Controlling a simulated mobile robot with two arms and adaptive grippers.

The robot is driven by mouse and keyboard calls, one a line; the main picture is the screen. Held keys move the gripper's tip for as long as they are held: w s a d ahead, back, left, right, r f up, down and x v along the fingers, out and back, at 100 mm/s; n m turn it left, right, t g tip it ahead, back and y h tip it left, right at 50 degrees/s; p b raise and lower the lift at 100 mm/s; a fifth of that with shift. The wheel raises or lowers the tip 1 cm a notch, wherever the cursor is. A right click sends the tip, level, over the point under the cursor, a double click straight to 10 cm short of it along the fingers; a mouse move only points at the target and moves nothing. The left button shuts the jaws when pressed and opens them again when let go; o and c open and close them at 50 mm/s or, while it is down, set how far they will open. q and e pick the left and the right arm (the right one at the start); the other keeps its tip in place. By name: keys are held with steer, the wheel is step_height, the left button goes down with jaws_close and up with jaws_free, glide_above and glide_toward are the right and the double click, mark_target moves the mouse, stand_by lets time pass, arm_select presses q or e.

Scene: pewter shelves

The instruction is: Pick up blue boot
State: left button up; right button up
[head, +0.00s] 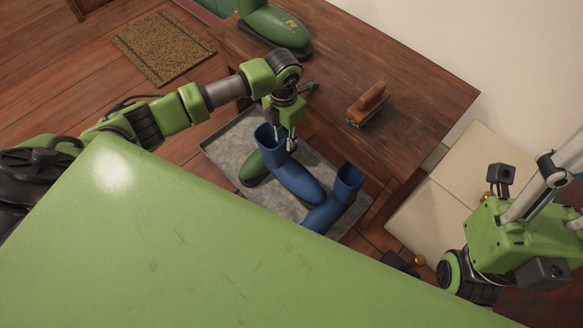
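One blue boot (290,178) stands on the grey tray (232,137), with its open top toward the upper left. A second blue boot (337,200) is to its right, with its shaft leaning up and right. My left gripper (291,143) points down at the right side of the first boot's shaft, very close to its rim. Its fingertips are small and partly hidden, so I cannot tell whether they are open or shut on the rim. My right arm comes in at the right edge. Its gripper's fingers do not show.
A green boot (254,168) is on the tray behind the first blue boot. The wooden bench (410,95) carries a brush (368,104) and a larger green boot (275,27). A doormat (163,48) lies on the floor at upper left. A cream cushioned surface (460,180) is at right.

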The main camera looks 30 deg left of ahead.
arm_select(q)
jaws_close()
steer(key=shift+r, duration=0.25)
